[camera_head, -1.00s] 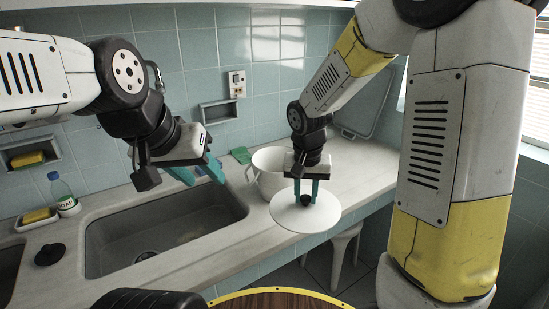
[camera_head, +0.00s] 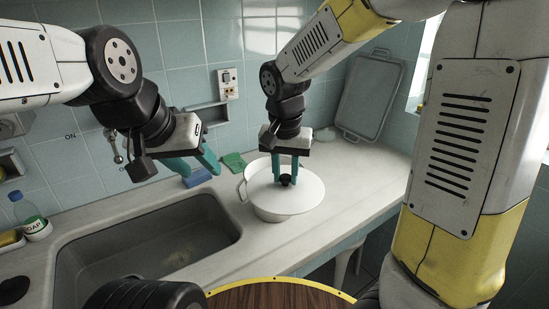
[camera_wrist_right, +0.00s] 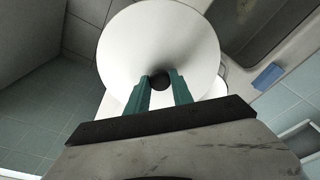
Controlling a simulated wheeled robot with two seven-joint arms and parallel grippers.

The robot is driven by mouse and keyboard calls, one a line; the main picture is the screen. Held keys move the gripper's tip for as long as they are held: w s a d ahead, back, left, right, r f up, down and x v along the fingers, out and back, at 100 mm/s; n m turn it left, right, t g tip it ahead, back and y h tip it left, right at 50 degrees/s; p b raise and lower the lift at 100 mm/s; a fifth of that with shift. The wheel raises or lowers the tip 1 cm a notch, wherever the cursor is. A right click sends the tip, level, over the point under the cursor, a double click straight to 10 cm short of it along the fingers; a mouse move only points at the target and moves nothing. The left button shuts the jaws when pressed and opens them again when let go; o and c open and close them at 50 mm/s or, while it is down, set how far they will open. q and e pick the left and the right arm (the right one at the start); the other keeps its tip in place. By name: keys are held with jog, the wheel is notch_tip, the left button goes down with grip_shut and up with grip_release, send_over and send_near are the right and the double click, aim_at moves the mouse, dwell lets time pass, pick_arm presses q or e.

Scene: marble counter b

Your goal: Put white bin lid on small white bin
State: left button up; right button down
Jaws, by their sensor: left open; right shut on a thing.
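The white bin lid (camera_head: 300,190) is a round white disc with a dark knob. My right gripper (camera_head: 286,180) is shut on the knob, and the lid also shows below the fingers in the right wrist view (camera_wrist_right: 150,45). The small white bin (camera_head: 272,212) stands on the counter right of the sink, with a handle at its left. The lid is over the bin's opening in the head view and hides most of it; I cannot tell whether they touch. My left gripper (camera_head: 193,165) is open and empty above the sink's back edge.
The sink (camera_head: 150,245) lies left of the bin. A soap bottle (camera_head: 32,220) stands at far left. A grey tray (camera_head: 368,95) leans on the back wall.

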jog(key=w+a+f, duration=0.1)
jog(key=w+f, duration=0.1)
jog(key=w, duration=0.5)
jog(key=w+a+f, duration=0.1)
jog(key=w+f, duration=0.2)
jog(key=w, duration=0.4)
jog(key=shift+w+a, duration=0.25)
jog(key=shift+a, duration=0.1)
jog(key=c, duration=1.1)
grip_release()
jog(key=shift+f, duration=0.1)
